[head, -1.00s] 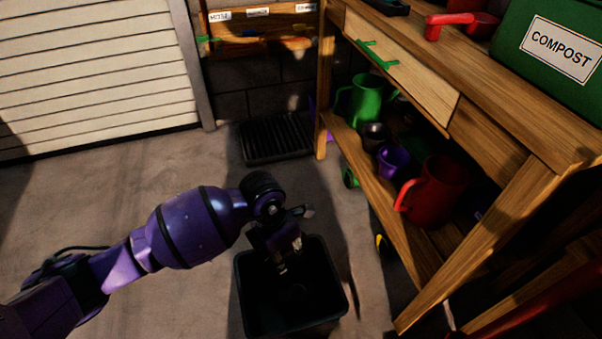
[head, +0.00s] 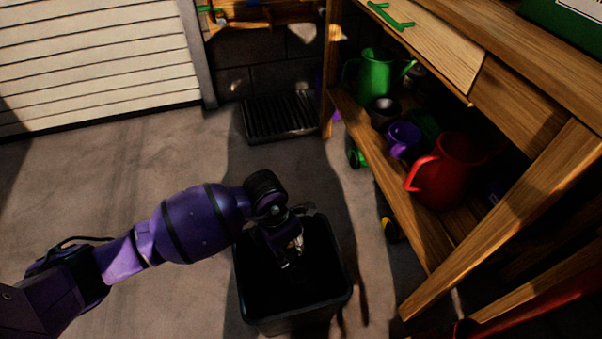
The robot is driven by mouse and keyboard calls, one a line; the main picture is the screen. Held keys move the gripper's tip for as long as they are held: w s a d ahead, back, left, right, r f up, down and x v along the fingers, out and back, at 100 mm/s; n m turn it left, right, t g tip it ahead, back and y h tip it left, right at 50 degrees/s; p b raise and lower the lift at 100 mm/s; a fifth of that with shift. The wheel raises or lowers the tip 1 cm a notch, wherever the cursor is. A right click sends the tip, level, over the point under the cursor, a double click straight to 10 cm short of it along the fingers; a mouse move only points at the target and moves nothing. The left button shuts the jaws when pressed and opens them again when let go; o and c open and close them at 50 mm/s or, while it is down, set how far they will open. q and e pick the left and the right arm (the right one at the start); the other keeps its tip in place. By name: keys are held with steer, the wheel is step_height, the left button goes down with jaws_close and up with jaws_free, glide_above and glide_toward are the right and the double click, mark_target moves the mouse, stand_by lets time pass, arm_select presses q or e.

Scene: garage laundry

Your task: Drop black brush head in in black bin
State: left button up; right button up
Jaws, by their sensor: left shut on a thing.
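The black bin (head: 297,322) stands on the concrete floor at the lower middle of the head view, open at the top. My left gripper (head: 296,257) points down into the bin's mouth, near its back left side. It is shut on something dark. The held thing is very hard to make out against the dark inside of the bin, so I cannot tell its shape. The bottom of the bin is in deep shadow. My right gripper is not in view.
A wooden workbench (head: 450,85) stands at the right. Its lower shelf holds a green jug (head: 374,76), a purple cup (head: 404,140) and a red jug (head: 447,170). A black ribbed tray (head: 279,117) lies by the back wall. Floor left of the bin is clear.

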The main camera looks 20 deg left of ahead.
arm_select(q)
steer(key=o, duration=0.9)
steer(key=shift+r, duration=0.1)
steer(key=o, duration=0.3)
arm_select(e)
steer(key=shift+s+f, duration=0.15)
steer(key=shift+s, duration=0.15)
arm_select(q)
steer(key=shift+o, duration=0.2)
steer(key=shift+w+r, duration=0.1)
steer(key=shift+r, duration=0.15)
steer(key=r, duration=0.7)
steer(key=a+r, duration=0.1)
steer(key=r, duration=0.3)
steer(key=shift+s+a+r, duration=0.1)
steer(key=shift+s+r, duration=0.15)
steer(key=shift+s, duration=0.15)
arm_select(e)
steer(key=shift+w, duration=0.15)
